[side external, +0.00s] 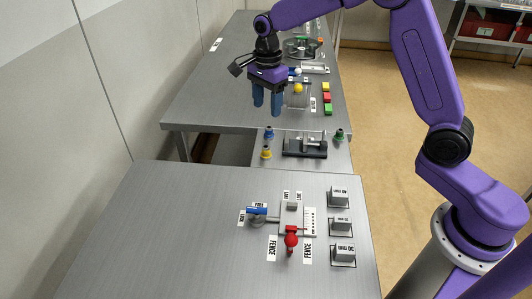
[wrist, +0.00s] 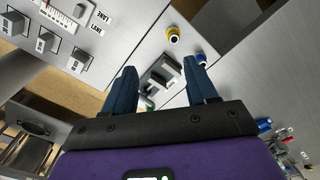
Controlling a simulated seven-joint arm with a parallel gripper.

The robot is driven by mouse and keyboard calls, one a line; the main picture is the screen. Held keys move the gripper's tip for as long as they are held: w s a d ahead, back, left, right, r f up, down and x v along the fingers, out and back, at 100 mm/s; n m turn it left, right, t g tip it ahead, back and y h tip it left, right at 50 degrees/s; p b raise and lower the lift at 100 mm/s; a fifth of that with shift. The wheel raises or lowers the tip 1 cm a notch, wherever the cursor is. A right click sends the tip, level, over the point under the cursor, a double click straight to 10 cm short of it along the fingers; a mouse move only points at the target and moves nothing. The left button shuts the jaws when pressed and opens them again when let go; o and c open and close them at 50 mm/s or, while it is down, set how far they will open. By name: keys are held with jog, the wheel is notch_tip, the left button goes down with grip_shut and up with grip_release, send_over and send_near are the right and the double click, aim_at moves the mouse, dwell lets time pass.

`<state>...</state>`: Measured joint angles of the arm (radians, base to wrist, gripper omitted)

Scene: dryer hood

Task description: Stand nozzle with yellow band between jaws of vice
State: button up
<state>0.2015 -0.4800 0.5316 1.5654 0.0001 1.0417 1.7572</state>
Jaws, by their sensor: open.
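The nozzle with the yellow band (side external: 266,152) stands upright on the lower shelf between the two tables, left of the vice. It also shows in the wrist view (wrist: 173,34), beyond my fingertips. The dark vice (side external: 305,147) sits on the same shelf with pale metal jaws. In the wrist view the vice (wrist: 160,76) lies partly between my fingers, and I see nothing held in its jaws. My gripper (side external: 267,108) is open and empty, pointing down above and behind the shelf. Its two blue fingers also show in the wrist view (wrist: 161,72).
A blue-banded nozzle (side external: 269,132) stands just behind the yellow one, and a green-banded nozzle (side external: 339,134) stands right of the vice. The near table (side external: 150,230) holds a fixture and several grey blocks. The far table (side external: 190,100) holds coloured blocks and other parts.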

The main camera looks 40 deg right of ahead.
jog(key=w+d+f+m, duration=0.1)
jog(key=w+d+m, duration=0.1)
jog(key=w+m, duration=0.1)
send_over(266, 147)
jog(key=f, duration=1.2)
jog(key=shift+w+d+f, duration=0.15)
jog(key=shift+d+f, duration=0.05)
jog(key=shift+d, duration=0.05)
jog(key=shift+a+f, duration=0.15)
jog(key=shift+f, duration=2.55)
jog(key=c, duration=1)
